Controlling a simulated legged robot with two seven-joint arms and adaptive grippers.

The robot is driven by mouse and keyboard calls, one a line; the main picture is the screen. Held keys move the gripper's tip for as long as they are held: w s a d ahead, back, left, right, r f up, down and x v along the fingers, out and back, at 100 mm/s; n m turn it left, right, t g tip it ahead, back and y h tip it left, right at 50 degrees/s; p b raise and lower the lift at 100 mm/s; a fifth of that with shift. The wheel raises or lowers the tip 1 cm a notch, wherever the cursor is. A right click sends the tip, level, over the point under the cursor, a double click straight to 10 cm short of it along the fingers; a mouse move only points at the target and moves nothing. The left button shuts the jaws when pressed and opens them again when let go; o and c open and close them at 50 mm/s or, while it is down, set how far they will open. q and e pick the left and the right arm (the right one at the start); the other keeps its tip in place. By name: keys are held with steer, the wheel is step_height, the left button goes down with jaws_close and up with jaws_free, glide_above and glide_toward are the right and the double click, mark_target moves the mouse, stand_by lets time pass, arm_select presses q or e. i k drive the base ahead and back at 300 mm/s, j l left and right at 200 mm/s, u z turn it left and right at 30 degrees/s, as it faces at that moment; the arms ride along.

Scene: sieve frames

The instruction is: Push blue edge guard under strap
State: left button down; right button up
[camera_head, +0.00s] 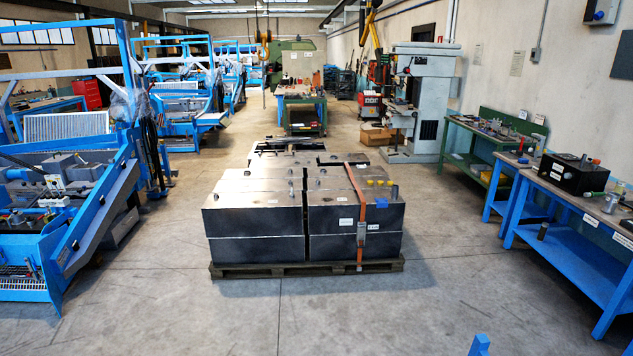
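A small blue edge guard (381,203) sits at the top front edge of the right-hand dark metal block (334,222), just right of the strap. The orange strap (363,199) runs over the top of this block and down its front face to the pallet, with a buckle partway down. I cannot tell whether the guard touches the strap; most of it appears beside it. Neither of my grippers can be made out in the head view.
The blocks stand on a wooden pallet (282,269) with open floor in front and on both sides. Blue machines (95,215) stand left, blue workbenches (572,252) right. A small blue piece (479,346), cut off by the bottom edge, is unclear.

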mark_target(381, 203)
steer(key=i+u, duration=0.15)
steer(key=i, duration=0.85)
steer(key=i+u, duration=0.2)
steer(key=i, duration=0.8)
steer(key=i+l+z, duration=0.15)
steer(key=i+z, duration=1)
steer(key=i+j+z, duration=0.2)
steer(key=i+z, duration=0.2)
steer(key=i+l+z, duration=0.2)
steer(key=i+z, duration=0.2)
steer(key=i, duration=0.15)
steer(key=i+z, duration=0.4)
steer(key=i+j+z, duration=0.2)
steer(key=i+z, duration=0.2)
steer(key=i, duration=0.25)
steer(key=i+l+u, duration=0.2)
steer(key=i+u, duration=0.15)
steer(key=i, duration=0.15)
steer(key=i+l+u, duration=0.35)
steer(key=i, duration=0.1)
